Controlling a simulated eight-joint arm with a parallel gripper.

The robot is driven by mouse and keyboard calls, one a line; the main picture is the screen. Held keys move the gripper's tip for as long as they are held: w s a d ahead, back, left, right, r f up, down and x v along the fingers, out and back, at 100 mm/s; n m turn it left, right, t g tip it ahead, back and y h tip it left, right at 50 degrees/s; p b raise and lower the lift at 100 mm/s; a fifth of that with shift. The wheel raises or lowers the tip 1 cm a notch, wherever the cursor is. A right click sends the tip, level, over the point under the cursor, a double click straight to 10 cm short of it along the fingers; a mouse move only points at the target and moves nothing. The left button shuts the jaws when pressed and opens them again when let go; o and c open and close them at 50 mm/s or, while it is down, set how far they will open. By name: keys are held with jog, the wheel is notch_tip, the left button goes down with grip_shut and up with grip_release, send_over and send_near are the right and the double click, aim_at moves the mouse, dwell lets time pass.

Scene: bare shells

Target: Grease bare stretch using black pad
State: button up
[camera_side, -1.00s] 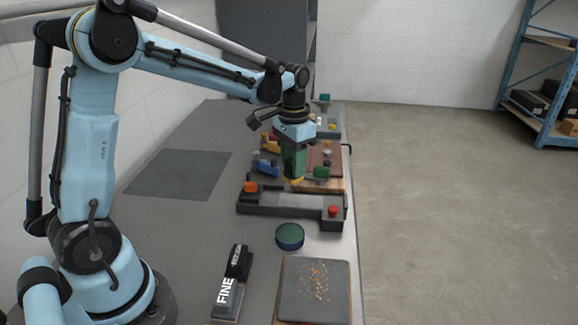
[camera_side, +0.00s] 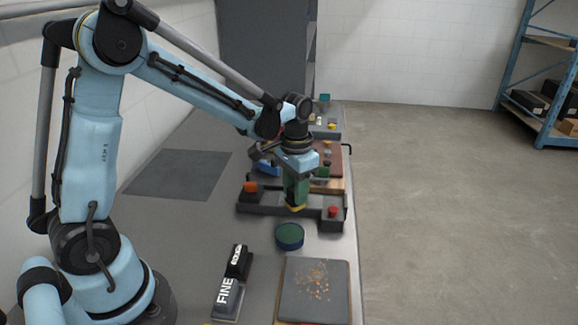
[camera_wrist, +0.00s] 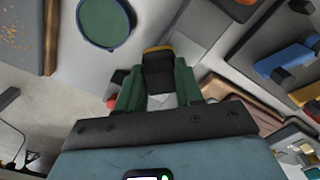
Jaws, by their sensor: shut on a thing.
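My gripper (camera_side: 296,192) points down, shut on a black pad with a yellow-orange edge. The pad (camera_wrist: 158,70) shows between the green fingers in the wrist view; in the side view only its yellow tip is clear. In the side view the gripper overlaps the dark grey fixture (camera_side: 268,207), between an orange knob (camera_side: 250,187) and a red knob (camera_side: 333,212). I cannot tell whether the pad touches it. A round blue tin with a green top (camera_side: 290,236) stands nearer the camera; it also shows in the wrist view (camera_wrist: 103,20). I cannot make out which surface is the bare stretch.
A grey board (camera_side: 314,285) with tan crumbs lies at the front right, with a block marked FINE (camera_side: 228,298) to its left. Clamps and a reddish-brown board (camera_side: 334,160) stand behind the fixture. A dark mat (camera_side: 180,173) lies clear at the left.

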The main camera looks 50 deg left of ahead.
jog(key=shift+w, duration=0.4)
jog(key=shift+w+a, duration=1.25)
jog(key=shift+w, duration=0.05)
jog(key=shift+w+d, duration=0.45)
jog(key=shift+d, duration=0.2)
jog(key=s+d, duration=0.2)
jog(key=s, duration=0.1)
jog(key=shift+d, duration=0.35)
jog(key=shift+w+d, duration=0.25)
jog(key=shift+w, duration=0.05)
jog(key=shift+w+a, duration=0.15)
jog(key=shift+w, duration=0.45)
jog(key=shift+w+a, duration=1.05)
notch_tip(320, 180, up, 8)
